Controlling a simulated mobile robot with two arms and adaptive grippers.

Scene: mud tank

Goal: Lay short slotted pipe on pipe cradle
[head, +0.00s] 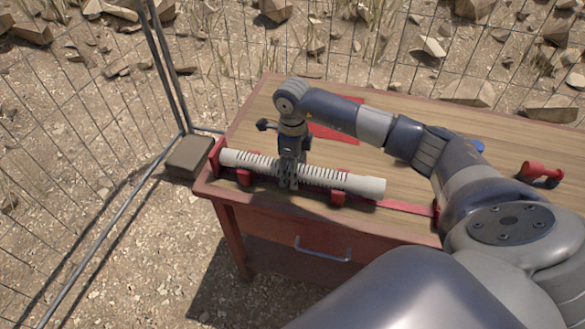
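The short slotted pipe (350,183) is pale and ribbed, and lies lengthwise along the front edge of the wooden table. It sits at the red pipe cradle, whose supports show under its left part (244,177) and its right part (337,199). Whether the pipe touches both supports I cannot tell. My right gripper (288,181) reaches down onto the pipe's middle from above, with its fingers at the pipe. It looks shut on it, and the gripper hides part of the slots. My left gripper is not in view.
The wooden table (400,184) has free room behind the pipe. A flat red piece (333,134) lies behind my gripper. A red object with dark ends (541,172) lies at the right. A wire fence (95,125) stands left and behind. A drawer handle (322,254) is in front.

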